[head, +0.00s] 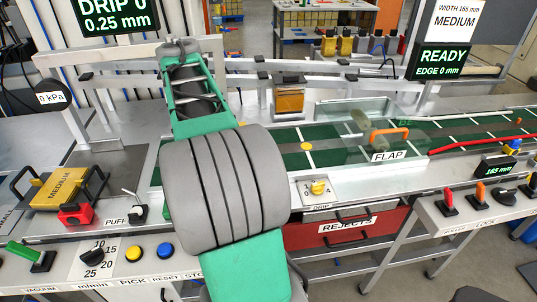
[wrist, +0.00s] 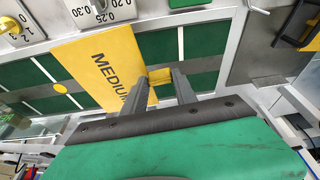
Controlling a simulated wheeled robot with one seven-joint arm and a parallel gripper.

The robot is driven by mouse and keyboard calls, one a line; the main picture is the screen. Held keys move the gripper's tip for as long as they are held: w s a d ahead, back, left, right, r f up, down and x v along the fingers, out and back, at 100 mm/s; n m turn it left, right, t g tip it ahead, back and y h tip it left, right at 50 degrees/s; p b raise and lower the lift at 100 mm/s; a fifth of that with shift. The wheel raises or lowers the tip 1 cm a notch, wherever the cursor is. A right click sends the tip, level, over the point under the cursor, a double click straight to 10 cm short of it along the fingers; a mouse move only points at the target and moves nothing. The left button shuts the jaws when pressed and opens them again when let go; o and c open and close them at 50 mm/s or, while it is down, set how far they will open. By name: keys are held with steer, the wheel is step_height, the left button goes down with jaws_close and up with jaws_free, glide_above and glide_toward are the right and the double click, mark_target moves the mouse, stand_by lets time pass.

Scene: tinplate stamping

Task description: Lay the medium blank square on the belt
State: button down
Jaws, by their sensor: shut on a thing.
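The yellow medium blank (wrist: 95,55), lettered MEDIUM, shows in the wrist view over the green belt (wrist: 195,42). My gripper (wrist: 160,78) is shut on a small yellow tab at the blank's near edge. I cannot tell whether the blank touches the belt or hangs just above it. In the head view my arm hides the gripper and the held blank; the belt (head: 335,131) shows to the right of the arm. Another yellow piece marked MEDIUM (head: 60,190) lies in a black-handled holder at the left.
A clear flap (head: 388,156) with an orange handle stands over the belt at right. A yellow disc (head: 306,146) marks the belt. A red rejects bin (head: 350,228) sits below. The sign (head: 442,60) reads READY, EDGE 0 mm; the gauge (head: 52,97) reads 0 kPa.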

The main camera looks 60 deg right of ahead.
steer(key=d, duration=0.1)
steer(key=s+d+m, duration=0.1)
steer(key=d, duration=0.1)
steer(key=shift+s+d, duration=0.15)
steer(key=shift+d, duration=0.05)
steer(key=d+f, duration=0.1)
steer(key=d, duration=0.1)
steer(key=s+d+f+p, duration=0.1)
steer(key=d, duration=0.2)
steer(key=d+f+p, duration=0.1)
steer(key=d, duration=0.2)
steer(key=shift+s+d+f, duration=0.25)
steer(key=shift+f, duration=0.05)
steer(key=d+f, duration=0.1)
steer(key=f, duration=0.1)
steer(key=d+f, duration=0.2)
steer(key=d+f+p, duration=0.1)
steer(key=d+f, duration=0.1)
steer(key=shift+s+f, duration=0.15)
steer(key=shift+s, duration=0.25)
steer(key=shift+f, duration=1.5)
steer(key=shift+f, duration=0.25)
steer(key=c, duration=1)
jaws_free()
steer(key=shift+r, duration=0.1)
